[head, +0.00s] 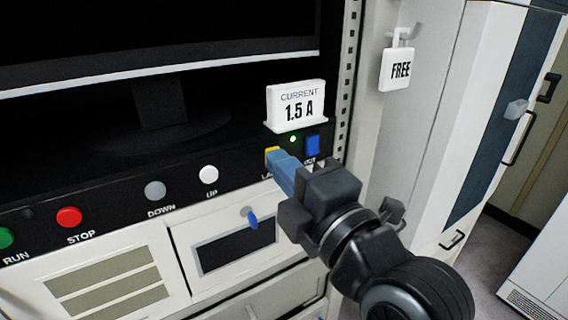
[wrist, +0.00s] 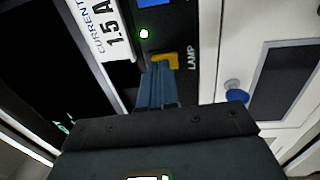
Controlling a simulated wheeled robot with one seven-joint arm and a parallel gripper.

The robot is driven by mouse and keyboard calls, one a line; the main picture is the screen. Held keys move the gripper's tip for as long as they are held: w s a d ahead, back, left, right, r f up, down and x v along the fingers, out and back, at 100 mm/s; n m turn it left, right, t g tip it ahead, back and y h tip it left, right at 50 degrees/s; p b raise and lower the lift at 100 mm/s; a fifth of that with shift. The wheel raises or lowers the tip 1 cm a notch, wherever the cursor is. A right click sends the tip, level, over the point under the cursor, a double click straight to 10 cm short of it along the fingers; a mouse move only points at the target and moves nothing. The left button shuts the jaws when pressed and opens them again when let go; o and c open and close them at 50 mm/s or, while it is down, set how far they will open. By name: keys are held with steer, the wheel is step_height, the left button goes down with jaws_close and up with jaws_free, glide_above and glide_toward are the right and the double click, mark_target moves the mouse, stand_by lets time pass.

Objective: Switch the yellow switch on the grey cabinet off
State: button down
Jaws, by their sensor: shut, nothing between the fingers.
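The yellow switch (head: 271,153) sits on the black panel strip of the grey cabinet (head: 185,235), under the sign reading 1.5 A. In the wrist view the yellow switch (wrist: 166,61) shows beside the label LAMP. My gripper (head: 281,160) is shut and empty, with its blue fingertips at the switch and covering part of it. In the wrist view the fingertips (wrist: 157,70) overlap the switch's lower left edge. I cannot tell whether they touch it. A small green light (head: 293,139) glows near the switch.
A blue switch (head: 313,145) is close to the right of the yellow one. The white CURRENT sign (head: 296,105) stands just above. White button (head: 209,174), grey button (head: 155,191) and red button (head: 69,217) lie to the left. A blue-handled key (head: 252,218) sticks out below.

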steer(key=shift+w+a+r, duration=0.15)
steer(key=shift+w+r, duration=0.1)
steer(key=shift+r, duration=0.45)
steer(key=shift+g+p, duration=0.3)
steer(key=shift+p, duration=0.25)
steer(key=shift+h+b, duration=0.3)
steer(key=shift+b, duration=0.15)
steer(key=shift+a, duration=0.1)
